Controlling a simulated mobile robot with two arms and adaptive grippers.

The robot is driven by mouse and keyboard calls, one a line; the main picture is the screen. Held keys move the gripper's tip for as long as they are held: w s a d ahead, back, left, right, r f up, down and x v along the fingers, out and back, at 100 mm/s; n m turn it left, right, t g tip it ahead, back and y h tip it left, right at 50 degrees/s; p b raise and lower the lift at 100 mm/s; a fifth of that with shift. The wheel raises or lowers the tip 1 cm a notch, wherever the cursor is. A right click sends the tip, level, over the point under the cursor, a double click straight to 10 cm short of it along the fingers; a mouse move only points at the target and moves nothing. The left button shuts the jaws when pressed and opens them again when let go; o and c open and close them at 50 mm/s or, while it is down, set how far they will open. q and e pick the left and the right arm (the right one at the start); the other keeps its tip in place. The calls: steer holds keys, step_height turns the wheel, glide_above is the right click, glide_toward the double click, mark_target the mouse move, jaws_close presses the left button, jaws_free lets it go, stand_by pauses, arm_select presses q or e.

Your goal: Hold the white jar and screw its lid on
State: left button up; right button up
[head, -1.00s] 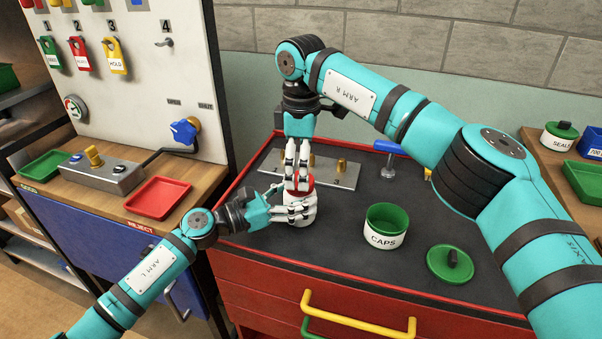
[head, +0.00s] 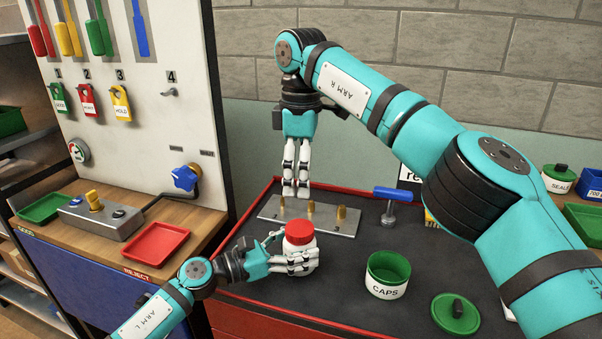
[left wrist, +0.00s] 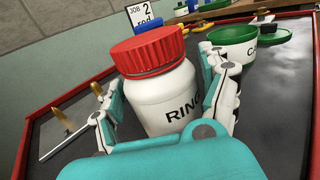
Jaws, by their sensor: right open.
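The white jar (head: 301,260) stands upright on the dark top of the red cabinet, with its red lid (head: 300,232) sitting on its mouth. In the left wrist view the jar (left wrist: 158,95) carries black lettering, and the ribbed red lid (left wrist: 146,48) covers its top. My left gripper (head: 290,263) is shut around the jar, with fingers on both sides of it. It also shows in the left wrist view (left wrist: 165,122). My right gripper (head: 296,190) points down, open and empty, above and behind the jar, near the metal plate, apart from the lid.
A metal plate (head: 335,222) with brass pegs lies behind the jar. A blue-handled tool (head: 391,205) stands right of it. A red tray (head: 156,244) is on the left bench.

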arm_select(q)
steer(key=shift+o, duration=1.2)
steer(key=v, duration=1.2)
